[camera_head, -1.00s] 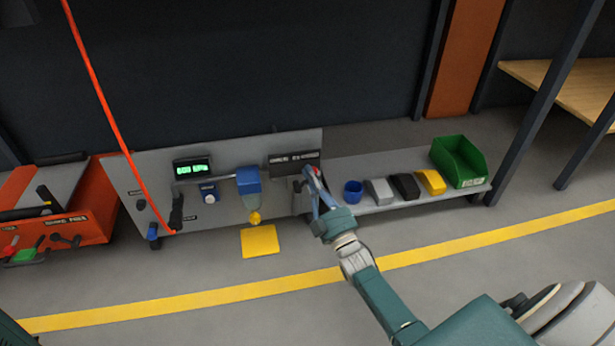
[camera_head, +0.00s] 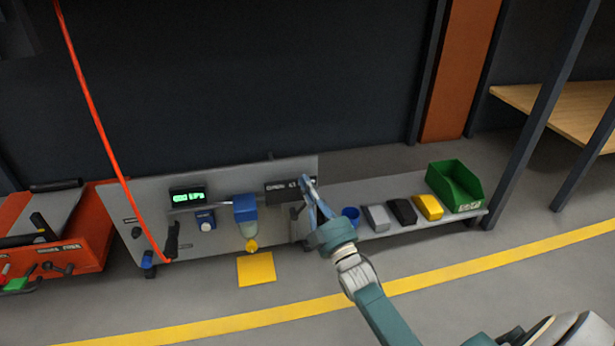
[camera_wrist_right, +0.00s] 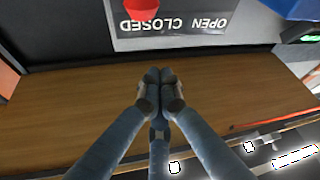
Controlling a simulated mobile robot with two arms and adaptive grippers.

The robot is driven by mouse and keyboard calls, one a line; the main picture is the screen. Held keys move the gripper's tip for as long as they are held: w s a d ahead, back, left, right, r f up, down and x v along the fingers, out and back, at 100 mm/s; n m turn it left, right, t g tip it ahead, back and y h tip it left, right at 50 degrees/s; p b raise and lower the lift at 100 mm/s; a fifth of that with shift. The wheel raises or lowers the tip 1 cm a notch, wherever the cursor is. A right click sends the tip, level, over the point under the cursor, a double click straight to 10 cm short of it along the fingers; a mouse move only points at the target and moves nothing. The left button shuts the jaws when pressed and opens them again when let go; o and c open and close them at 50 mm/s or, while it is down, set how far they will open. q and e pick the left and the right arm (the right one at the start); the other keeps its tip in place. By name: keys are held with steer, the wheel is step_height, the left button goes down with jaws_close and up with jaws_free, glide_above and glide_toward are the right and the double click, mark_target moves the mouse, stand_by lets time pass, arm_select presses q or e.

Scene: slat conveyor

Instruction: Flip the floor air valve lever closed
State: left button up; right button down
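The air valve's dark label plate (camera_head: 282,188) is on the right part of the grey panel. In the right wrist view this plate (camera_wrist_right: 205,24) reads OPEN and CLOSED upside down. A red piece (camera_wrist_right: 142,8), probably the lever's grip, overlaps its top edge beside the word CLOSED; the rest of the lever is out of that view. My right gripper (camera_head: 306,180) is at the plate's right end in the head view. In the wrist view its fingertips (camera_wrist_right: 160,76) are together with nothing seen between them, apart from the red piece. My left gripper is not in view.
The grey panel (camera_head: 150,208) also bears a green-lit display (camera_head: 188,197) and a blue filter unit (camera_head: 245,208). A red hose (camera_head: 97,115) hangs at left.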

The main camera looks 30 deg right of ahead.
steer(key=shift+r, duration=1.95)
